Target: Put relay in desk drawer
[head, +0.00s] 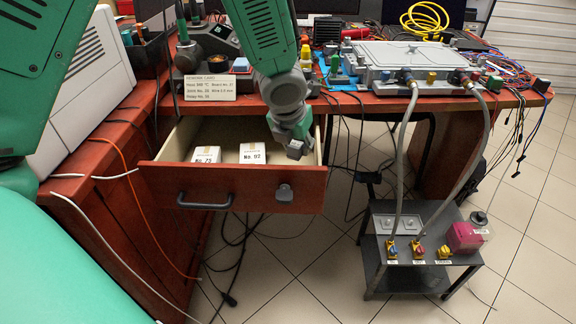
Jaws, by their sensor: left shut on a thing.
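The desk drawer (245,188) is pulled open below the red-brown desk top. My left gripper (292,137) points down over the right end of the open drawer. It is shut on a small grey block, which looks like the relay (296,149). The fingers hide part of the block, and I cannot tell whether it touches the drawer floor or wall. Two white boxes lie in the drawer to the left of the gripper, one marked No. 73 (206,155) and one marked No. 97 (252,153). My right gripper is not in view.
On the desk stand a card with text (209,87), a grey case with hoses (415,60) and yellow coiled cable (425,18). A low grey stand (410,247) with valves is at right. Cables hang below the desk.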

